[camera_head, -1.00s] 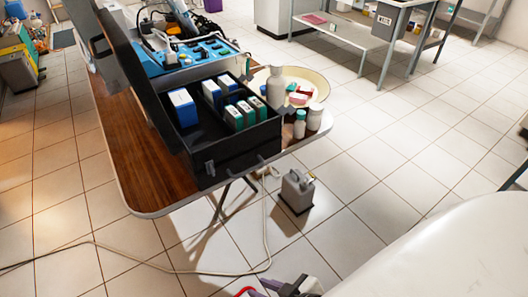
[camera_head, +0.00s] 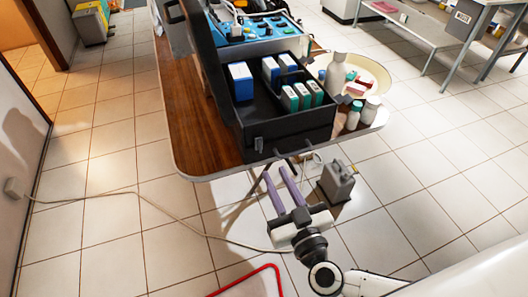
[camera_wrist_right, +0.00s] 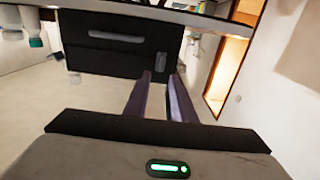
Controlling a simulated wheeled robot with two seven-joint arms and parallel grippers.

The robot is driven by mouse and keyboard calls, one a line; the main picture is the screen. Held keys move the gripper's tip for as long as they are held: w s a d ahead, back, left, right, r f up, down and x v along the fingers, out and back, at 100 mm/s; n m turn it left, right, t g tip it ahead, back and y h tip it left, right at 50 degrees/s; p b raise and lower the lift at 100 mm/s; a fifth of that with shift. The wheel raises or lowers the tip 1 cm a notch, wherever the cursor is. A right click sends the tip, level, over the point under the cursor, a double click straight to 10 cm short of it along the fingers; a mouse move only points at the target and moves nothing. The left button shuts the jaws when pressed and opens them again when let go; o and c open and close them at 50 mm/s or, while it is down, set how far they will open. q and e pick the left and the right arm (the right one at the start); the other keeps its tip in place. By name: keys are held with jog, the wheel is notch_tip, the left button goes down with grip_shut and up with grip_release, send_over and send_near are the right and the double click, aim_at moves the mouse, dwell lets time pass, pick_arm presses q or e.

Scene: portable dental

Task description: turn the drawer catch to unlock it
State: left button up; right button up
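The black case (camera_head: 290,128) stands at the near end of the wooden table with its lid raised. A small grey catch (camera_head: 258,144) sits on its front face. In the right wrist view, which is upside down, the catch (camera_wrist_right: 161,62) is beside a long slot-like handle (camera_wrist_right: 115,37) on the dark drawer front. My right gripper (camera_head: 275,169) is open and empty, its two purple fingers pointing at the case front. In the wrist view its fingertips (camera_wrist_right: 160,75) lie just in line with the catch, apparently short of it. My left gripper is out of view.
Blue-and-white and green boxes (camera_head: 240,80) stand in the case. White bottles (camera_head: 353,116) and a round tray (camera_head: 376,72) are to its right. A grey container (camera_head: 336,181) and a cable (camera_head: 150,204) are on the floor. A red bar (camera_head: 252,278) shows at the bottom.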

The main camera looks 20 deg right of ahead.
aim_at(261, 148)
jog(key=w, duration=0.9)
jog(key=shift+a+b, duration=0.2)
jog(key=shift+b, duration=0.2)
grip_shut()
